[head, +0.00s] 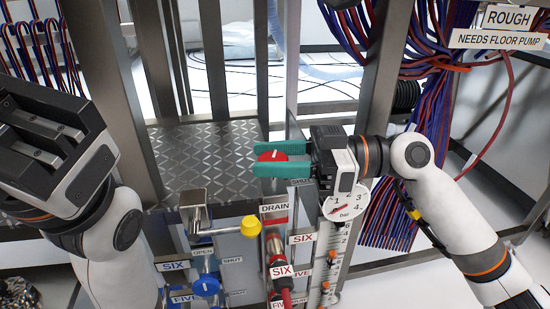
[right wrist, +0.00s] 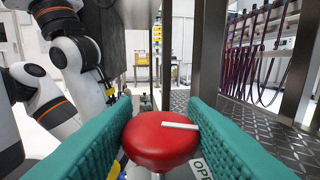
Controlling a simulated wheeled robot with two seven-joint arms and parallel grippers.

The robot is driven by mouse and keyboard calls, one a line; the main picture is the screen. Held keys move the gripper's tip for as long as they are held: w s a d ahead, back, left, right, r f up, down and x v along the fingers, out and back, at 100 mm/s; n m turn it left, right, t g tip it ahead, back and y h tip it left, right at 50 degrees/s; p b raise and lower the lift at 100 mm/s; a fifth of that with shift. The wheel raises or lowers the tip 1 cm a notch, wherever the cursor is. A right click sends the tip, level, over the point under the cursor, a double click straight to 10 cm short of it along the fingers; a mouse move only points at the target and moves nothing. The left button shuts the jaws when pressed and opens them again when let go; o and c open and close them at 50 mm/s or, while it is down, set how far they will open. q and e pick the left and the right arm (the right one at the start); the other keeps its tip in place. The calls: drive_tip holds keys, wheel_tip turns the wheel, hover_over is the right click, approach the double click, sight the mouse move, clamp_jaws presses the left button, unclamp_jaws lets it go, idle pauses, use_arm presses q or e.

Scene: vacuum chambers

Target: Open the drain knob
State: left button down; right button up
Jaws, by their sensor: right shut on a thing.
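The red drain knob (head: 272,156) sits between the green fingers of my right gripper (head: 283,163), above the DRAIN sign (head: 275,208). In the right wrist view the round red knob (right wrist: 160,140) lies between the two ridged green pads, which are shut on its sides. A white line on its top points to the right in that view. Part of an OPEN label (right wrist: 202,170) shows beside the right pad. A SHUT label (head: 300,182) shows just under the fingers in the head view. My left gripper (head: 45,140) is raised at the left, away from the knob; its jaw opening is unclear.
Blue knobs (head: 205,285) and a yellow-ended lever (head: 250,226) stand below and left of the drain knob. A bar gauge (head: 345,207) is close under my right gripper. Metal posts (head: 213,65) and a patterned metal plate (head: 205,155) stand behind; red and blue hoses hang at right.

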drive_tip(key=o, duration=1)
drive_tip(key=shift+c, duration=0.2)
drive_tip(key=d+p, duration=0.2)
drive_tip(key=d, duration=0.3)
drive_tip(key=d+p, duration=0.2)
drive_tip(key=d, duration=0.4)
drive_tip(key=shift+w+d+p, duration=0.2)
drive_tip(key=shift+d+p, duration=0.05)
drive_tip(key=shift+p, duration=0.05)
drive_tip(key=shift+d, duration=0.25)
